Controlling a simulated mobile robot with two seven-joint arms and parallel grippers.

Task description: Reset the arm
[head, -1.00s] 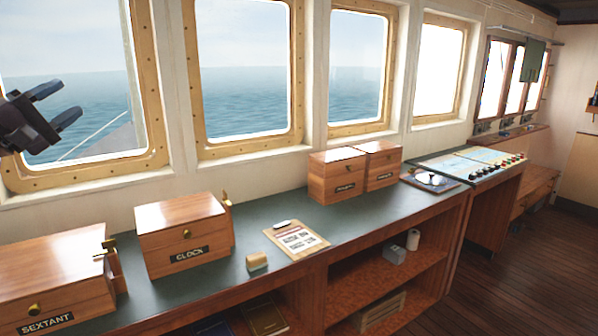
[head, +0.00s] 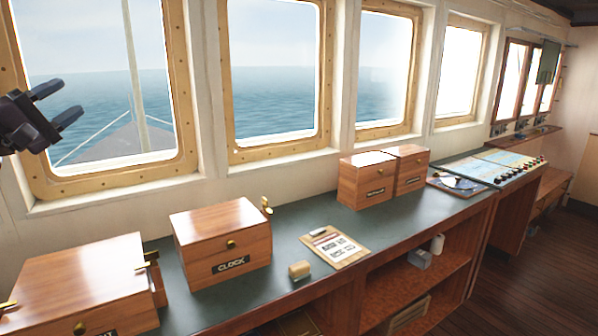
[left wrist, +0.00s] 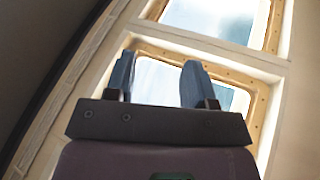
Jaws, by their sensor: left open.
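My left gripper (head: 60,107) is at the upper left in the head view, raised in front of the window and well above the counter. Its two fingers are apart, with nothing between them. In the left wrist view the open fingers (left wrist: 155,82) point toward a window frame. My right gripper is in neither view.
A green-topped counter (head: 285,255) runs below the windows. Wooden floor (head: 540,260) is clear at right.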

